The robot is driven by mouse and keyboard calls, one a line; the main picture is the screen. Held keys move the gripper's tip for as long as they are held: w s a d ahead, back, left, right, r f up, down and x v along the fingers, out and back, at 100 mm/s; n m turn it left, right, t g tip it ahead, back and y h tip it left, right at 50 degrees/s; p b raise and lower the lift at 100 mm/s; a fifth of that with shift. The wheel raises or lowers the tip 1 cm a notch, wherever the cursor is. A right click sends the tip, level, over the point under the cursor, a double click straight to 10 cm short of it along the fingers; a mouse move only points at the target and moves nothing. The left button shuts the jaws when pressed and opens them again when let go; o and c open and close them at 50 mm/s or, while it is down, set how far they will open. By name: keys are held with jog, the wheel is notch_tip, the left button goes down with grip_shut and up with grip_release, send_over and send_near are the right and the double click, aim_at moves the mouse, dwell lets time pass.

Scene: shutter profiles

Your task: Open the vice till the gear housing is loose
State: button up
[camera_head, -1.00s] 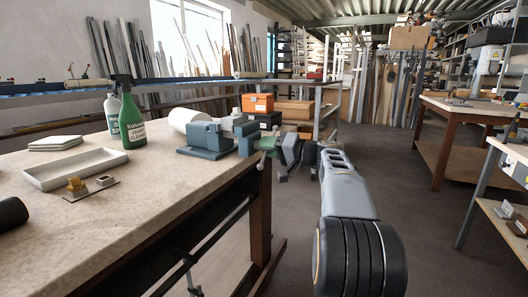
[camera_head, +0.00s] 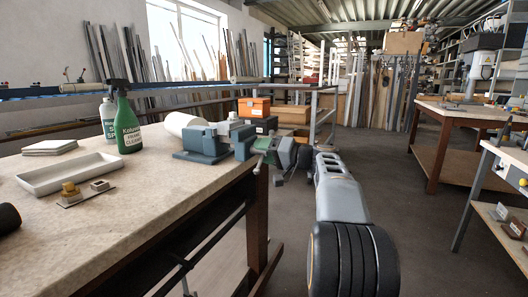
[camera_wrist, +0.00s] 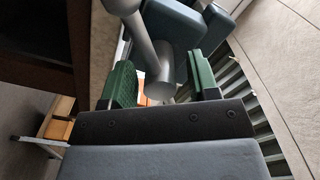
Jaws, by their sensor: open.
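The blue-grey vice (camera_head: 203,147) stands near the right end of the bench. A light grey part, apparently the gear housing (camera_head: 229,127), sits between its jaws; its lower part is hidden. My gripper (camera_head: 264,146) is at the screw end of the vice, just past the bench edge. In the wrist view, the gripper (camera_wrist: 160,85) is open, with one green finger on each side of the grey vice handle (camera_wrist: 158,75). The bar reaches into the gap between the fingers. I cannot tell whether either finger touches it. The blue-grey vice body shows behind (camera_wrist: 174,27).
On the bench are a green spray bottle (camera_head: 126,119), a white tray (camera_head: 25,184), a white roll (camera_head: 181,122) and small fittings (camera_head: 72,192). Orange and black boxes (camera_head: 254,107) stand behind the vice. The floor right of the bench is open, up to another workbench (camera_head: 449,112).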

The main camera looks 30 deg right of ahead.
jog(key=p+v, duration=0.3)
jog(key=v, duration=1.1)
jog(key=shift+w, duration=0.1)
notch_tip(320, 180, up, 5)
jog(key=d+m+p, duration=0.1)
jog(key=p, duration=0.9)
notch_tip(320, 180, down, 5)
jog(key=a+n+p, duration=0.2)
jog(key=n+p, duration=0.2)
jog(key=p, duration=0.7)
jog(key=x, duration=1.3)
jog(key=shift+w+p, duration=0.35)
jog(key=shift+w, duration=0.05)
jog(key=shift+d, duration=0.1)
